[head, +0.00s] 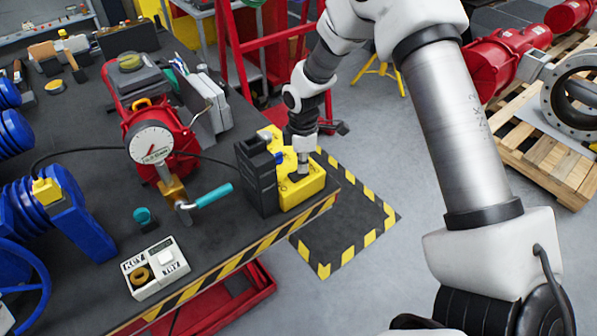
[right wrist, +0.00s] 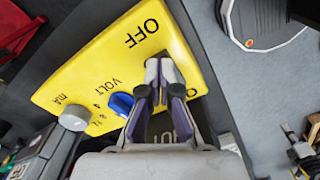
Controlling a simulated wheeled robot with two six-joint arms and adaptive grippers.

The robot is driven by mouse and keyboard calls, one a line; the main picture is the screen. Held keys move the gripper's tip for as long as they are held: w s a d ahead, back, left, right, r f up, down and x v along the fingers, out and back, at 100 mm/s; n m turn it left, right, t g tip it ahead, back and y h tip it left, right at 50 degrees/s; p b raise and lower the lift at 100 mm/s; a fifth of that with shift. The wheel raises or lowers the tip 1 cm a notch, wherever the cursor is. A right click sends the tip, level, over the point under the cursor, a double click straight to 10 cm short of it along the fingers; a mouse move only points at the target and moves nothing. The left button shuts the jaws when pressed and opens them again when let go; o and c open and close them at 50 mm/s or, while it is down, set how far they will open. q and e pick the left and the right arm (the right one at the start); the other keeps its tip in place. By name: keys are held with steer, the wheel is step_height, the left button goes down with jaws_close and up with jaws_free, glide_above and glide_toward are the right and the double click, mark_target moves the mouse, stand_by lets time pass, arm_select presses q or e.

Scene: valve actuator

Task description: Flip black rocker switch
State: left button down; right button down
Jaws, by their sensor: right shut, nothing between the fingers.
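The yellow device (head: 312,187) stands at the table's front right corner, next to a black case. In the right wrist view its yellow face (right wrist: 85,85) fills the upper left, with the printed words OFF, VOLT and mA. A blue knob (right wrist: 121,103) and a grey knob (right wrist: 74,117) sit on it. My right gripper (head: 300,172) points down at this face. In the wrist view its fingers (right wrist: 162,68) are shut together and empty, over the face just below OFF. I cannot make out the black rocker switch clearly; the fingers cover part of the face. My left gripper is not in view.
The black case (head: 257,177) stands directly left of the yellow device. A pressure gauge (head: 150,143) and a teal-handled valve (head: 212,196) stand further left. A small key box (head: 156,268) lies near the table's striped front edge.

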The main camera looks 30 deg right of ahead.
steer(key=shift+s, duration=0.1)
step_height(320, 180, up, 7)
steer(key=p, duration=0.6)
steer(key=shift+p, duration=0.3)
steer(key=shift+f, duration=0.1)
